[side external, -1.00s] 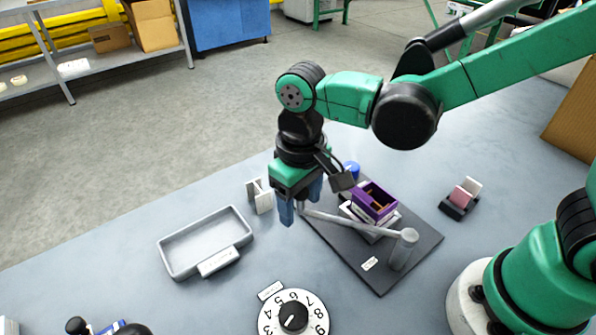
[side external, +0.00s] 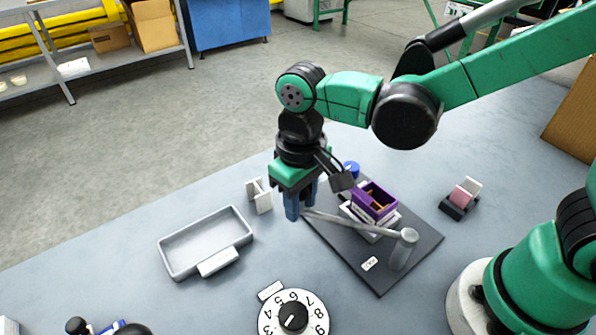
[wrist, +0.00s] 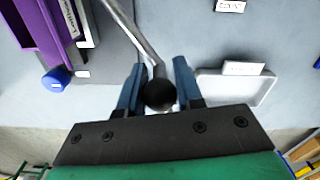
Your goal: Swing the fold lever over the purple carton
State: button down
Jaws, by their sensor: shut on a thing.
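The fold lever (side external: 350,222) is a grey rod that runs from an upright grey post (side external: 403,250) to my gripper (side external: 293,214). The purple carton (side external: 374,202) is open-topped and sits in a white holder on the dark base plate (side external: 372,277). The lever passes in front of the carton, on the near side, not over it. In the wrist view, my gripper's blue fingers (wrist: 160,82) are shut on the lever's end, with a dark round knob (wrist: 160,95) between them. The lever (wrist: 130,27) and carton (wrist: 36,32) also show there.
A grey tray (side external: 172,262) lies left of my gripper. A numbered dial (side external: 275,318) is at the front. A white stand (side external: 260,196) and a blue cap (side external: 352,169) are close behind. A pink block on a black holder (side external: 462,197) stands to the right.

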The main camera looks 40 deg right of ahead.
jog(key=shift+d, duration=0.1)
dwell(0.7)
jog(key=d+m, duration=0.3)
jog(key=d, duration=0.1)
jog(key=w+d+m, duration=0.1)
jog(key=d+m, duration=0.2)
jog(key=w+d+m, duration=0.1)
jog(key=d+m, duration=0.2)
jog(key=d, duration=0.1)
jog(key=shift+w+d, duration=0.15)
jog(key=shift+d, duration=0.2)
jog(key=shift+s+d+m, duration=0.2)
jog(key=shift+d+m, duration=0.45)
jog(key=shift+s+d+m, duration=0.2)
jog(key=shift+d+m, duration=0.45)
jog(key=c, duration=0.6)
grip_release()
jog(key=shift+r, duration=0.15)
jog(key=shift+r, duration=2.65)
